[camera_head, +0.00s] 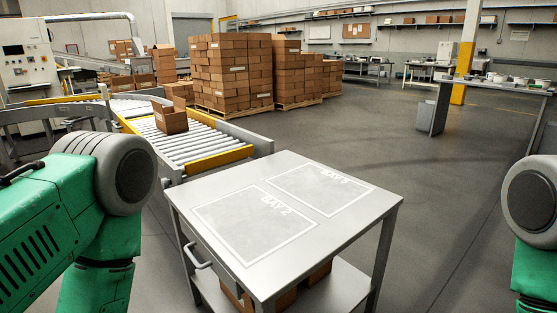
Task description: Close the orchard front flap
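A brown cardboard box (171,121) sits on the roller conveyor ahead and to the left. At least one flap stands raised at its top; I cannot read a name on it. No box in view shows a readable orchard label, so I cannot tell which one bears the front flap. Only green and grey links of my left and right arms show, at the left and right edges. Both grippers are outside the picture, and what they hold cannot be seen.
A grey table (232,192) with marked, empty bays stands close ahead, with cardboard boxes on its lower shelf. The roller conveyor (206,143) lies behind it at left. Stacked boxes (232,75) stand farther back. Open floor (350,125) lies to the right.

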